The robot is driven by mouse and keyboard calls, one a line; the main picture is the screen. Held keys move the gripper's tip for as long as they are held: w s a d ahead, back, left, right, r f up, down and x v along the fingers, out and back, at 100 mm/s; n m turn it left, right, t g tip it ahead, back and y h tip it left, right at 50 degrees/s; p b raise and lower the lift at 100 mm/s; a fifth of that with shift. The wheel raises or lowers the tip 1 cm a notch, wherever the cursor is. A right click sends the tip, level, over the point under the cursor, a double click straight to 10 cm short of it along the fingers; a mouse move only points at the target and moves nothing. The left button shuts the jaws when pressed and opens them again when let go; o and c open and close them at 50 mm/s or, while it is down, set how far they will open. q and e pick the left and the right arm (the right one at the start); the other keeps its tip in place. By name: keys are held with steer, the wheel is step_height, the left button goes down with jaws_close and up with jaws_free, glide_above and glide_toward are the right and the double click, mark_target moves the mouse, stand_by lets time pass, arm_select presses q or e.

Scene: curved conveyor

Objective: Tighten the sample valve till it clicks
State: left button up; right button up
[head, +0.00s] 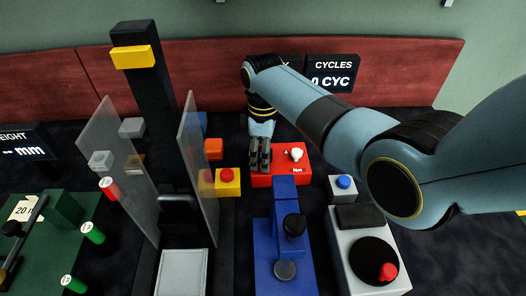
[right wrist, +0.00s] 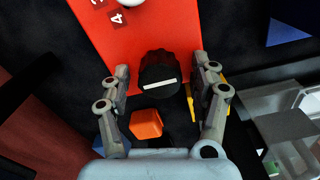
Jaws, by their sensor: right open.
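A red box (head: 290,180) stands in the middle of the table in the head view, with a white knob (head: 296,153) on its top. The red box (right wrist: 125,50) also fills the upper middle of the right wrist view. A black ribbed knob with a white line (right wrist: 160,76) sits at its near end and looks like the sample valve. My right gripper (head: 260,160) points down over the left end of the box and hides that knob in the head view. In the right wrist view my right gripper (right wrist: 160,70) is open, one finger on each side of the knob, with gaps showing.
An orange block (right wrist: 146,123) lies below the knob in the right wrist view. A clear panel (head: 198,165) and dark post stand left of the box. A blue device (head: 270,240) and a grey box with a crank (head: 345,255) stand in front.

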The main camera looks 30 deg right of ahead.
steer(key=shift+c, duration=0.4)
steer(key=c, duration=1.1)
steer(key=shift+o, duration=0.2)
steer(key=shift+r+m+p, duration=0.15)
steer(key=shift+m+p, duration=0.95)
steer(key=shift+m, duration=0.2)
steer(key=m+p, duration=0.1)
steer(key=m, duration=0.1)
steer(key=shift+m+p, duration=0.3)
steer(key=m+p, duration=0.1)
steer(key=m, duration=0.2)
steer(key=shift+m, duration=0.3)
steer(key=shift+d+m+p, duration=0.1)
steer(key=shift+m+p, duration=0.5)
steer(key=shift+m, duration=0.8)
steer(key=shift+w, duration=0.1)
